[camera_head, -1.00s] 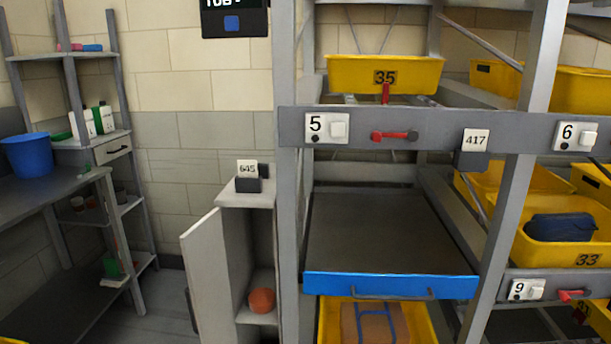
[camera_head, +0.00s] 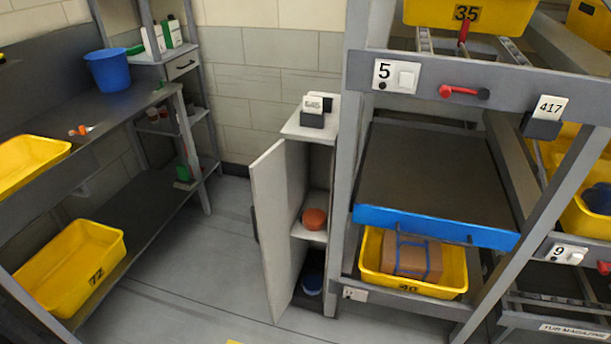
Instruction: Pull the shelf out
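The shelf is a dark grey sliding panel (camera_head: 437,176) with a blue front edge (camera_head: 434,226) and a dark handle on that edge. It sits in the grey rack at the right, under the bar labelled 5 and above a yellow tray (camera_head: 458,274). That tray holds a brown box with blue bands (camera_head: 411,256). Neither of my grippers shows in the head view.
A narrow cabinet (camera_head: 334,180) with its door (camera_head: 276,220) open stands left of the rack. A workbench with a blue bucket (camera_head: 107,70) and yellow trays (camera_head: 70,265) is at the left. Grey floor (camera_head: 185,290) between them is clear.

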